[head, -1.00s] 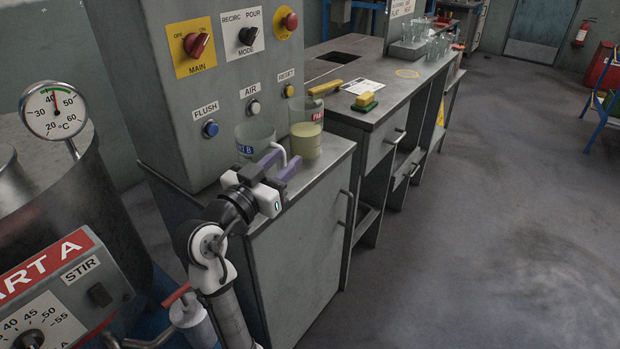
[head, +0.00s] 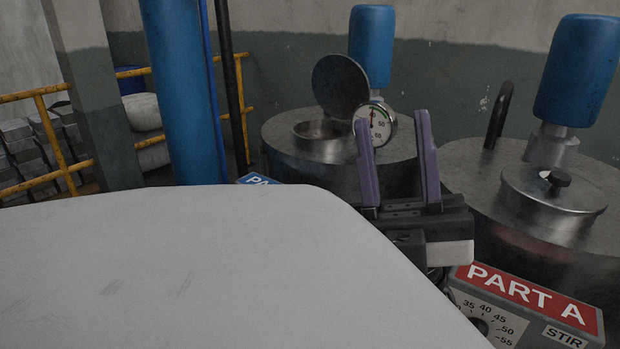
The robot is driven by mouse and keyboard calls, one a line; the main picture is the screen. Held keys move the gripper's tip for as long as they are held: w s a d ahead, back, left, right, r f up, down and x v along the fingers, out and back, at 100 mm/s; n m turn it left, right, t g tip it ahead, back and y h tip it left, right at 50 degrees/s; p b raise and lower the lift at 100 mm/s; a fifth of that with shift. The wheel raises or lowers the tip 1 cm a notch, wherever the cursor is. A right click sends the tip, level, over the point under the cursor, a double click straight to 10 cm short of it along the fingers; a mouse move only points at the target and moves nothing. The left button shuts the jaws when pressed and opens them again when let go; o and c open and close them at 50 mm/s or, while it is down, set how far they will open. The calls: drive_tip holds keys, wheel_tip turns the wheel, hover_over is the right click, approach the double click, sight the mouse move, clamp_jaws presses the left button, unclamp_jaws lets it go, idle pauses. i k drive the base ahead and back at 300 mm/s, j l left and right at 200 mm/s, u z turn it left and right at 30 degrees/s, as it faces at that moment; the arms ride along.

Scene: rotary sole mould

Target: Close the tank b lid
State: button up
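The tank B lid (head: 340,88) is a dark round disc. It stands raised, tilted up at the back of the short round filler neck (head: 318,140) on the left tank (head: 285,135). The neck's mouth is uncovered. A blue label (head: 258,180) shows only its first letters behind the pale surface in front. My gripper (head: 392,118) has two purple fingers pointing up, spread apart with nothing between them. In the picture it is right of the lid and neck, overlapping the left tank's right side; its distance from the lid is hard to judge.
A dial gauge (head: 376,125) shows just behind my left finger. The Part A tank (head: 470,195) at right has a closed, knobbed lid (head: 553,200). Blue cylinders (head: 372,45) stand above both tanks. A blue column (head: 183,90) and yellow railing (head: 52,140) are at left.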

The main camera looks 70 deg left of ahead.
sight(340, 84)
drive_tip(key=u, duration=1.3)
drive_tip(key=i+j+u, duration=0.35)
drive_tip(key=i+j, duration=0.15)
drive_tip(key=j, duration=0.2)
